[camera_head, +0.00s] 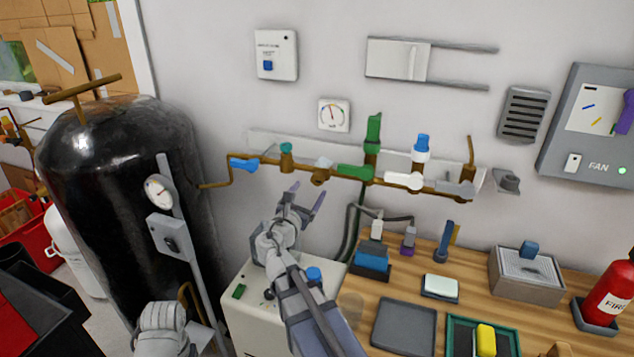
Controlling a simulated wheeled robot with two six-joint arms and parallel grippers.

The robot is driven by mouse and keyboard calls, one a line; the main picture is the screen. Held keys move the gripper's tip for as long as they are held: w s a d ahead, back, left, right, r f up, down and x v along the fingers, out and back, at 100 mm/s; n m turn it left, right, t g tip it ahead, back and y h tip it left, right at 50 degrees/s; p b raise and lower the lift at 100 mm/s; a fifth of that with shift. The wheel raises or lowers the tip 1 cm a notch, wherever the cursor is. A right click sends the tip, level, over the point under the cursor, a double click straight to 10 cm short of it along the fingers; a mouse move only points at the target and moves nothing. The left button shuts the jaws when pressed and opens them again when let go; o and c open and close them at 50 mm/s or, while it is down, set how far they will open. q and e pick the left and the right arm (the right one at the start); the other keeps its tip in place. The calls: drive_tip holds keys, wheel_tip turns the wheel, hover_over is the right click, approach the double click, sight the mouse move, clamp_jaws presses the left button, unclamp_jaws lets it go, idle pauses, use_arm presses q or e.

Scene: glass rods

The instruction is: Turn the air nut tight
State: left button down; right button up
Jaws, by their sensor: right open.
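A brass pipe manifold (333,176) runs along the wall with several fittings. It carries a teal-topped valve (286,152), a brass nut-like fitting (320,177), a green fitting (355,171) with an upright green part (373,130), and a white fitting (404,181). I cannot tell which of these is the air nut. My right gripper (308,190) is open and empty, its fingers pointing up just below the manifold, left of the green fitting. It appears apart from the pipe. Part of my left arm shows at the bottom left; its fingers are not visible.
A black tank (115,165) with a gauge stands at the left. A cream box (240,315) is under my right arm. The wooden bench (385,295) holds trays, a grey box (525,277) and a red extinguisher (612,292).

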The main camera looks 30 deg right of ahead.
sight(317, 180)
drive_tip(key=x, duration=0.7)
drive_tip(key=shift+w+d, duration=0.1)
drive_tip(key=shift+d, duration=0.05)
drive_tip(key=shift+c, duration=0.2)
clamp_jaws()
